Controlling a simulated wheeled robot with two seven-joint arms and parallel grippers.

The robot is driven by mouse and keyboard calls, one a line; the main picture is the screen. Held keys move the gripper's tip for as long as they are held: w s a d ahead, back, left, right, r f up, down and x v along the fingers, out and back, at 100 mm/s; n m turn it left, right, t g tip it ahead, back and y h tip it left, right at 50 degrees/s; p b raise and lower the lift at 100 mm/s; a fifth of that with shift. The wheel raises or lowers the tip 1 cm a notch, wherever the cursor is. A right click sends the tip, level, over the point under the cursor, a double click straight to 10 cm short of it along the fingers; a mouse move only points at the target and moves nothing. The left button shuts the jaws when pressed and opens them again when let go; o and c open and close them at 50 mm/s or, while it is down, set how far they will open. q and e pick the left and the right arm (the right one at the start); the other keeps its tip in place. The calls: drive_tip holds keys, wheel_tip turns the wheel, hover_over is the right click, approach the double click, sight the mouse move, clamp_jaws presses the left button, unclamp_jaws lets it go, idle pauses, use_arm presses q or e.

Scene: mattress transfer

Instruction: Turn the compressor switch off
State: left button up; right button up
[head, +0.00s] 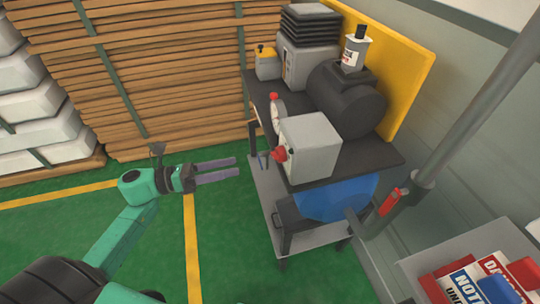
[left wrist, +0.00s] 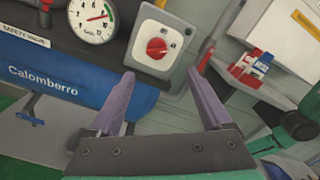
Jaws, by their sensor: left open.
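The compressor (head: 345,95) stands on a cart by the wall in the head view, with a grey switch box (head: 312,145) at its near end. The red rotary switch (head: 280,154) is on the box's left face.
A pressure gauge (left wrist: 93,20) is beside the switch box, above the blue tank (left wrist: 60,75). A vertical pipe with a red handle (head: 390,203) stands right of the cart. A shelf with signs (head: 480,280) is at lower right. Green floor (head: 225,240) is clear left of the cart.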

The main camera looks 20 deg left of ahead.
sight(272, 156)
use_arm(q)
drive_tip(key=p+x, duration=0.2)
drive_tip(key=x, duration=0.8)
drive_tip(key=shift+w+d+p, duration=0.15)
drive_tip(key=shift+w+p, duration=0.15)
drive_tip(key=shift+w, duration=0.15)
drive_tip(key=shift+w+d+f, duration=0.1)
drive_tip(key=shift+w+d, duration=0.15)
drive_tip(key=shift+d, duration=0.15)
use_arm(e)
drive_tip(key=r, duration=0.1)
drive_tip(key=w+r, duration=0.1)
drive_tip(key=r, duration=0.1)
drive_tip(key=shift+w+r, duration=0.1)
use_arm(q)
clamp_jaws()
